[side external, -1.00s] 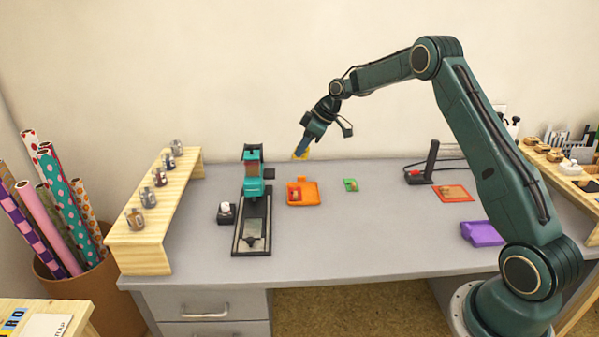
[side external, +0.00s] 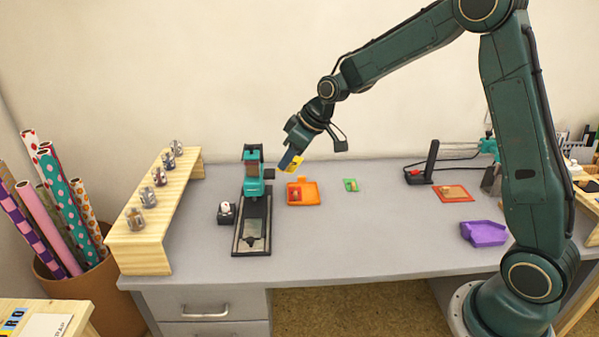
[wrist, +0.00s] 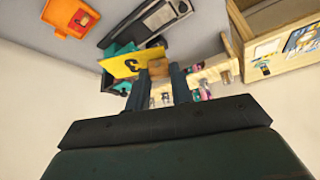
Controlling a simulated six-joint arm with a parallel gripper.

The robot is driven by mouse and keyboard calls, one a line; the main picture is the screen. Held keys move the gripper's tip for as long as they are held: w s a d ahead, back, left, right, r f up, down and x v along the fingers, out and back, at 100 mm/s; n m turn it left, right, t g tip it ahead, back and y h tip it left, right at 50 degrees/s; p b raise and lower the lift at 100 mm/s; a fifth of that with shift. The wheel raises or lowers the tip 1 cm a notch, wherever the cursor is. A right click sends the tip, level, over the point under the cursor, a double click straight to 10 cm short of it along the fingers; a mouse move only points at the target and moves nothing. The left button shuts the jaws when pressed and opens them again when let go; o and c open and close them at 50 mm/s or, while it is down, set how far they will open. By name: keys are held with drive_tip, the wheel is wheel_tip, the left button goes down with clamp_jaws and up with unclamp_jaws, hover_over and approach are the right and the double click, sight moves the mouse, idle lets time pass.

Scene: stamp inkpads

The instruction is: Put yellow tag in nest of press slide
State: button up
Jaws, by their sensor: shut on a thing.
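My gripper (side external: 289,161) is shut on the yellow tag (side external: 295,164) and holds it in the air above the back of the desk, right of the press. In the wrist view the yellow tag (wrist: 130,64) has a dark mark and sits at the fingertips of my gripper (wrist: 160,75). The teal press (side external: 253,172) stands on the desk to the left. Its dark slide (side external: 265,232) runs toward the front, with a paler plate (side external: 253,233) near the front end. I cannot make out the nest clearly.
An orange inkpad (side external: 309,197) lies open right of the press, with a small green item (side external: 351,185) beyond it. A small black block (side external: 226,213) is left of the slide. A wooden rack (side external: 155,215) with several stamps stands at left. A purple tray (side external: 484,233) lies at right.

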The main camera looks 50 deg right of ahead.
drive_tip(key=a, duration=0.3)
drive_tip(key=n+g+y, duration=0.1)
drive_tip(key=n+y, duration=0.1)
drive_tip(key=n, duration=0.3)
hover_over(247, 235)
drive_tip(key=s+d, duration=0.2)
drive_tip(key=shift+x, duration=0.9)
drive_tip(key=shift+s+d+f, duration=0.1)
drive_tip(key=shift+s+f, duration=0.05)
drive_tip(key=shift+f, duration=0.05)
wheel_tip(247, 235, down, 16)
drive_tip(key=shift+r, duration=0.2)
drive_tip(key=shift+f, duration=0.1)
drive_tip(key=shift+f, duration=2.05)
